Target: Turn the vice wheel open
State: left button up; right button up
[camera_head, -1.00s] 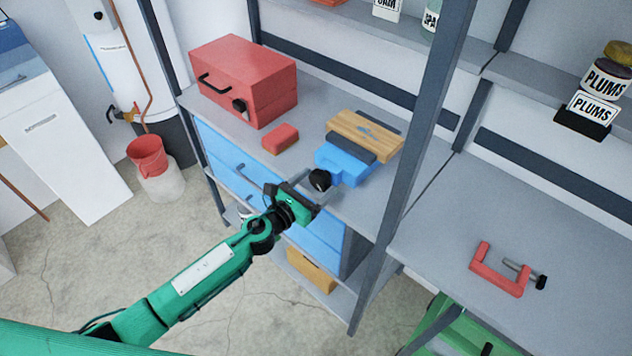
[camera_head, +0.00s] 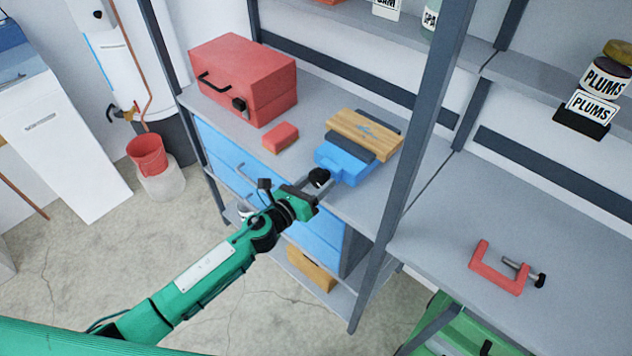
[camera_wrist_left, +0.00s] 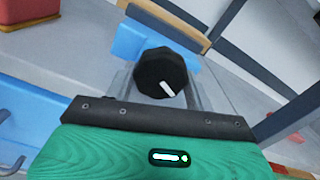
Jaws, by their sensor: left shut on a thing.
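The blue vice (camera_head: 345,163) sits at the front edge of the grey shelf, with a dark jaw and a wooden block on it. Its black wheel (camera_head: 319,178) faces the front and carries a white mark. My left gripper (camera_head: 318,182) is shut on the wheel, with a finger on each side. In the left wrist view the black wheel (camera_wrist_left: 161,74) sits between the grey fingers, its white mark pointing to the lower right. The blue vice body (camera_wrist_left: 150,40) shows behind it. My right gripper is in neither view.
A red toolbox (camera_head: 243,82) and a small red block (camera_head: 281,138) are left of the vice. A steel post (camera_head: 415,150) stands to the right. A red clamp (camera_head: 499,269) lies on the right bench. Blue drawers (camera_head: 228,170) are below the shelf.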

pick_arm(q)
jog(key=shift+n, duration=0.4)
jog(key=o, duration=1)
jog(key=shift+c, duration=0.2)
